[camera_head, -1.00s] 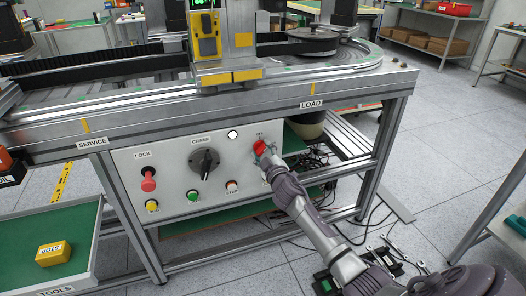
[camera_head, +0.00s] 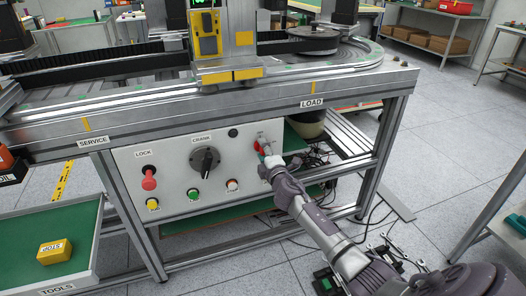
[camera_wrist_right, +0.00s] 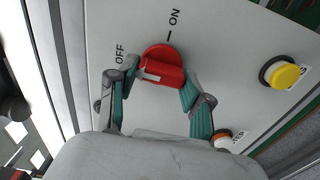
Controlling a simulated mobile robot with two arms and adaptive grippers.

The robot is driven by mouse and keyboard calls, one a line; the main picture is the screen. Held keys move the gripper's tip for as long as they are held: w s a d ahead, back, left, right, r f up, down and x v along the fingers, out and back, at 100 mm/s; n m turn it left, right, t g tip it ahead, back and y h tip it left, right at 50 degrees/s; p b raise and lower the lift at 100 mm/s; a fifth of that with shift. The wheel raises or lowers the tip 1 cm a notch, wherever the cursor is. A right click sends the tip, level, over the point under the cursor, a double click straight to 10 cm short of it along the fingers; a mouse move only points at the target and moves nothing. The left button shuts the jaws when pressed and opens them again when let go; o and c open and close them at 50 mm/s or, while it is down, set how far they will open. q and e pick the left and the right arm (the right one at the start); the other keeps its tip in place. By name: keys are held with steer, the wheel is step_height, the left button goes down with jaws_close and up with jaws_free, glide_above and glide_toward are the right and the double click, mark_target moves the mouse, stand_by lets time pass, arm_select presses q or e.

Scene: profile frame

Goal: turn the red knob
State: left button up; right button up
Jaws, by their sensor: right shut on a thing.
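The red knob (camera_head: 259,143) is on the right part of the white control panel (camera_head: 222,152), partly hidden by my right gripper (camera_head: 266,156). In the right wrist view the red knob (camera_wrist_right: 167,72) has a raised handle with a white mark at its left end, on the side of the OFF label; an ON label stands above it. My right gripper's teal fingers (camera_wrist_right: 161,80) are shut on the handle from both sides. My left gripper is not in view.
The panel also has a red lock plunger (camera_head: 149,179), a black crank dial (camera_head: 205,161), a dark round lamp (camera_head: 233,132) and several coloured buttons along its lower edge. A green tool tray (camera_head: 80,228) with a yellow block is at the left.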

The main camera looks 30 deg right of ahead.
steer(key=shift+f+n, duration=0.1)
steer(key=shift+n, duration=0.3)
steer(key=o, duration=1.2)
steer(key=shift+c, duration=0.2)
steer(key=v, duration=1.2)
